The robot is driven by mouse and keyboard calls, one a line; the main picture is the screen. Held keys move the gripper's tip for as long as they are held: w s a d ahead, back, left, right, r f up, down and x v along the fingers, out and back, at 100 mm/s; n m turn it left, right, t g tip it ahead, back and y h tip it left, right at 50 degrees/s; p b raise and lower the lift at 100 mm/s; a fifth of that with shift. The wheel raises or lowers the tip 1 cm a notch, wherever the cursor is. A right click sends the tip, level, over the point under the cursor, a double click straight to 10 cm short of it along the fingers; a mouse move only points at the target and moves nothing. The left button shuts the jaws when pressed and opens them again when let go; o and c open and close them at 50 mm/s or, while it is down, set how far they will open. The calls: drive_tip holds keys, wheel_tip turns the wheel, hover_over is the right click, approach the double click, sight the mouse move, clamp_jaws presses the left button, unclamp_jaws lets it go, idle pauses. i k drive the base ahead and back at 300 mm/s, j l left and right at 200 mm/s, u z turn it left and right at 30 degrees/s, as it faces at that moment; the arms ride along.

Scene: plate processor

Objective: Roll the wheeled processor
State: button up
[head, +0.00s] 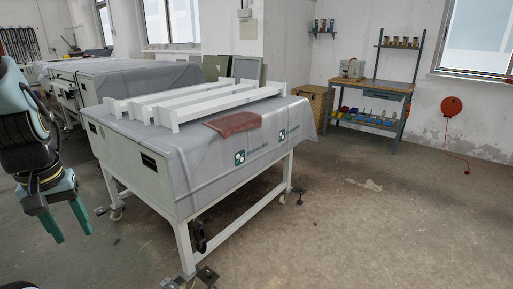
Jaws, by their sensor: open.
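The wheeled processor (150,172) is a large grey-white box on white legs, draped with a grey cover. It stands left of the middle of the head view. A caster (116,213) shows at the left leg, and dark metal foot plates (207,274) sit on the floor by the front leg. A small black recess (149,162) is on its left end face. My gripper (68,228) is at the left edge, with two green fingers pointing down. It is open, empty, and apart from the processor in the picture.
White beams (215,104) and a folded red cloth (232,123) lie on the processor's cover. A second covered machine (130,82) stands behind it. A workbench (370,88) and an orange reel (451,106) are at the right wall. The concrete floor (400,215) at right is mostly clear.

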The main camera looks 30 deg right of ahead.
sight(204, 168)
drive_tip(key=j+z, duration=0.1)
drive_tip(key=z, duration=1)
drive_tip(key=l+u, duration=0.1)
drive_tip(key=u, duration=0.25)
drive_tip(key=l+u, duration=0.1)
drive_tip(key=u, duration=0.25)
drive_tip(key=l+u, duration=0.1)
drive_tip(key=u, duration=0.3)
drive_tip(key=i+j+u, duration=0.1)
drive_tip(key=i+u, duration=0.75)
drive_tip(key=i+l, duration=0.15)
drive_tip(key=i, duration=0.2)
